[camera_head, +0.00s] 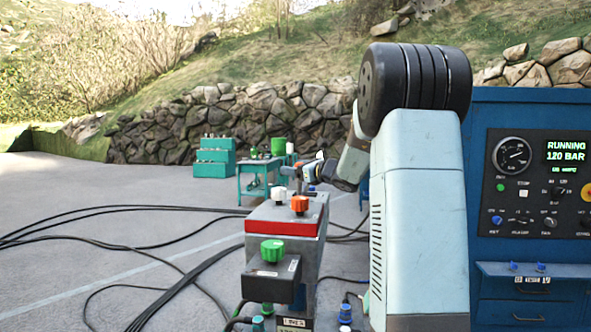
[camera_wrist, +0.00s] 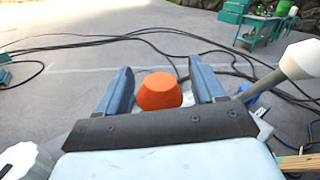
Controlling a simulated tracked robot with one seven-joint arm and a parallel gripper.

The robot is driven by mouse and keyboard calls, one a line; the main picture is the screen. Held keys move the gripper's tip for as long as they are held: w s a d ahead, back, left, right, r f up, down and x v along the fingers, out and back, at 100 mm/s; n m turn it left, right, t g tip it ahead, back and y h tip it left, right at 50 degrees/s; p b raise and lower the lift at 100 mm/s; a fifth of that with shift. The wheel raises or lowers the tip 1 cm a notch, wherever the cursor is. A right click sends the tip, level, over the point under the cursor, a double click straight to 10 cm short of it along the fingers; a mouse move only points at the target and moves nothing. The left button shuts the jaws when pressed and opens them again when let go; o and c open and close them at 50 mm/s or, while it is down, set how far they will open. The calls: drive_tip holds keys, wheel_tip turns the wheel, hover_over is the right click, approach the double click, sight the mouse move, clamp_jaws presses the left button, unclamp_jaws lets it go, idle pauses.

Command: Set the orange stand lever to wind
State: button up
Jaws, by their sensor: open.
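The orange knob (camera_head: 299,204) stands on top of the grey stand with a red band (camera_head: 286,228) in the head view. In the wrist view the orange knob (camera_wrist: 159,92) lies between the two blue fingers of my gripper (camera_wrist: 162,84), with a gap on each side. My gripper is open. In the head view my gripper (camera_head: 300,172) is small and partly hidden by my own arm, near the top of the stand. I cannot tell which setting the lever is at; no label is readable.
A green knob (camera_head: 272,250) sits on a dark box at the stand's front. A blue console (camera_head: 530,200) reading "RUNNING 120 BAR" stands at right. Black cables (camera_head: 150,212) lie across the ground at left. A teal bench (camera_head: 260,170) and teal boxes (camera_head: 214,158) stand behind.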

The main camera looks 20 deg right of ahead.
clamp_jaws()
idle(0.7)
